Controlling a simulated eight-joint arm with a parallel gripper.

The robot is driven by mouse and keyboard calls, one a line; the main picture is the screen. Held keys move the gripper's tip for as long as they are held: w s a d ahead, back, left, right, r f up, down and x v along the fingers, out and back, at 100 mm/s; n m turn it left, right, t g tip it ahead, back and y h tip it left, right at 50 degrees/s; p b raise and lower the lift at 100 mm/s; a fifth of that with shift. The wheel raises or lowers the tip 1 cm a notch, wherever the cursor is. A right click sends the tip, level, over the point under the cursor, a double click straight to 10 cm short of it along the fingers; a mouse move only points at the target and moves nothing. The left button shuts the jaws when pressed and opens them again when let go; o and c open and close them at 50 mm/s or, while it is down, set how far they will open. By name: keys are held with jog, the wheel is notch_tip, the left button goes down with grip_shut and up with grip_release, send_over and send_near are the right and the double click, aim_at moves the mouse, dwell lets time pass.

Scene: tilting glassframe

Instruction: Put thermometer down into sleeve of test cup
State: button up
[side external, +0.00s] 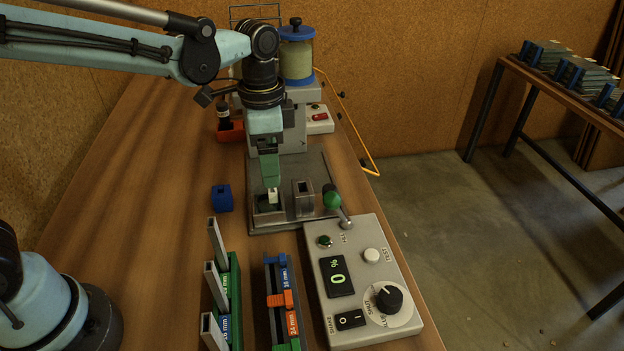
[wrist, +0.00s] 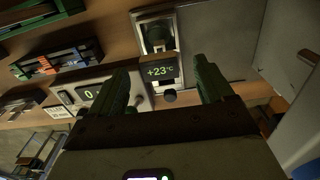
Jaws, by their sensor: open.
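The thermometer shows in the wrist view as a dark display (wrist: 160,70) reading +23 °C, between my two green fingers. In the side view, a small white piece (side external: 272,196), apparently the thermometer, shows just below the fingertips. My gripper (side external: 271,183) points down and is open; in the wrist view its fingers (wrist: 161,68) stand apart on either side of the display. The thermometer is over a square metal holder (side external: 260,219) with a dark green round part (side external: 266,207) in it, apparently the test cup. The sleeve is hidden, and I cannot tell how deep the thermometer sits.
A grey rectangular tube (side external: 304,200) and a green-knobbed lever (side external: 332,200) stand close right of the holder. A control box (side external: 365,275) reading 0 % is in front. A blue block (side external: 222,198) and a green rack (side external: 235,300) are left. Bare table lies farther left.

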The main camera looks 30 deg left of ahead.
notch_tip(320, 180, up, 9)
dwell(0.4)
jog(key=s+a+f+n+t, duration=0.7)
jog(key=s+a+n, duration=0.1)
jog(key=s+n, duration=0.1)
jog(key=shift+s+a, duration=0.25)
jog(key=shift+a, duration=0.1)
